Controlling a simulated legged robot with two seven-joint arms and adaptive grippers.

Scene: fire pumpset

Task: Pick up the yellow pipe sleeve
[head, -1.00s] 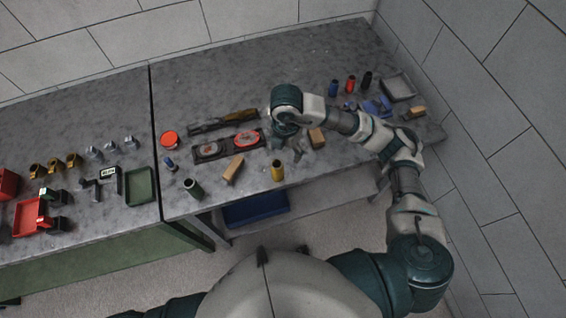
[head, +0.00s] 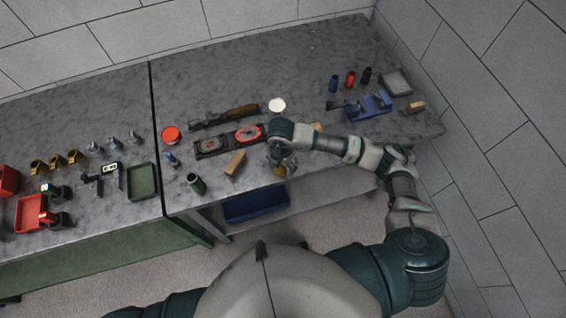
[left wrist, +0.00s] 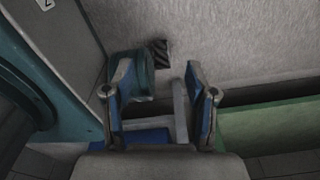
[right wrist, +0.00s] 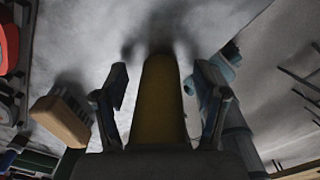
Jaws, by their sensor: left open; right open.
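The yellow pipe sleeve (right wrist: 158,100) stands between the two open fingers of my right gripper (right wrist: 162,95) in the right wrist view, with a gap on each side. In the head view the sleeve (head: 280,171) is mostly hidden under my right gripper (head: 279,164), near the front edge of the grey table. My left gripper (left wrist: 160,105) is open and empty in the left wrist view, with floor beyond it. It does not show in the head view.
A wooden block (head: 235,162) and a green sleeve (head: 196,184) are left of the yellow sleeve. A dark tray (head: 230,141) with red-rimmed discs lies behind. A white disc (head: 277,105) and a blue clamp-like tool (head: 369,106) are farther back. A blue bin (head: 255,204) is below the tabletop.

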